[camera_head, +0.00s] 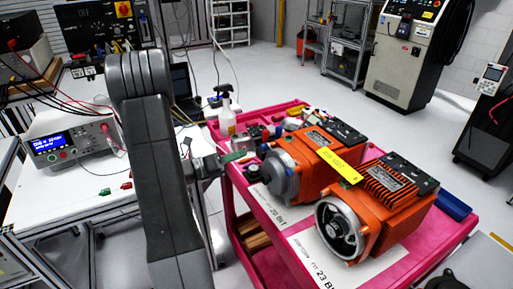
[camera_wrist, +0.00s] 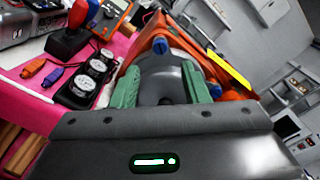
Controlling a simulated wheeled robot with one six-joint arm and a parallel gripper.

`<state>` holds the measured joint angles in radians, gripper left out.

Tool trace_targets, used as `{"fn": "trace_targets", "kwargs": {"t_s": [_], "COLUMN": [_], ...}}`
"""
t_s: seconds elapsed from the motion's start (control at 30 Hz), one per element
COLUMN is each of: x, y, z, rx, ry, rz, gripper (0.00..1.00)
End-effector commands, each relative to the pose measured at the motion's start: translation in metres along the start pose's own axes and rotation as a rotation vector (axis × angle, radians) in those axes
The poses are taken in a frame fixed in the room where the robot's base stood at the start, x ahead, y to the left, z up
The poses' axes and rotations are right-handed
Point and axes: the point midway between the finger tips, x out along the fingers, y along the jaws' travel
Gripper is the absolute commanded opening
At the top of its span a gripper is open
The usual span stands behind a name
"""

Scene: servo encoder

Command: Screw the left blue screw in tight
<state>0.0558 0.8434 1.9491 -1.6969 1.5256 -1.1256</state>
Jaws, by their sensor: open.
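An orange motor with a grey round end housing (camera_head: 283,178) lies on the pink cart. In the wrist view the grey housing (camera_wrist: 165,70) sits ahead of and between the fingers. One blue screw (camera_wrist: 158,46) shows at the top of the housing, left of the other. Another blue screw (camera_wrist: 214,90) shows at the right, beside the right finger. My gripper (camera_wrist: 162,88) has green fingers spread apart with nothing held between them. In the head view my gripper (camera_head: 233,157) is just left of the motor, apart from the screws as far as I can tell.
A second orange motor (camera_head: 380,205) stands to the right on the pink cart (camera_head: 412,258). A black block with round dials (camera_wrist: 88,80), a red-topped joystick (camera_wrist: 72,35) and an orange multimeter (camera_wrist: 117,18) sit left of the housing.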

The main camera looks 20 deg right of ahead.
Motion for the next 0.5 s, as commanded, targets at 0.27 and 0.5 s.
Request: {"fn": "trace_targets", "kwargs": {"t_s": [0.27, 0.5], "x": [0.048, 0.072], "y": [-0.002, -0.001], "z": [0.000, 0.000], "rx": [0.000, 0.000], "ry": [0.003, 0.002], "rz": [-0.003, -0.001], "gripper": [0.41, 0.41]}}
